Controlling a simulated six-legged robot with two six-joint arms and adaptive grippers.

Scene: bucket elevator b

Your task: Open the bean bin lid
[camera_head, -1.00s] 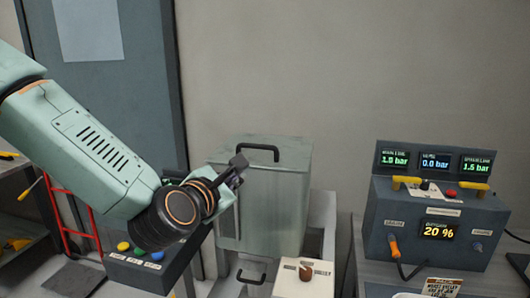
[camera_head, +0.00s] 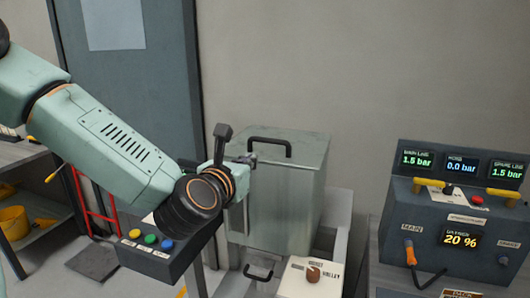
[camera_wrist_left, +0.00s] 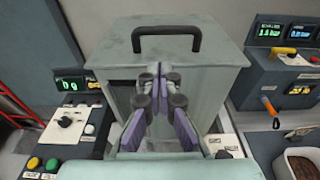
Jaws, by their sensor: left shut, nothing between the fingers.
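The bean bin (camera_head: 285,195) is a tall grey metal box in the middle of the head view. Its flat lid (camera_head: 305,142) is down on top and carries a black handle (camera_head: 268,143). The handle also shows in the left wrist view (camera_wrist_left: 166,32), beyond the fingers. My left gripper (camera_head: 250,160) is at the bin's left upper side, near the lid's edge. In the left wrist view its purple-padded fingers (camera_wrist_left: 157,75) are together and empty, in front of the bin and below the handle. I cannot tell whether they touch the bin. My right gripper is not in view.
A control box with green, yellow and blue buttons (camera_head: 150,239) stands below my left arm. A panel with a selector knob (camera_head: 313,274) is in front of the bin. A gauge console (camera_head: 455,225) stands at the right. The wall behind the bin is bare.

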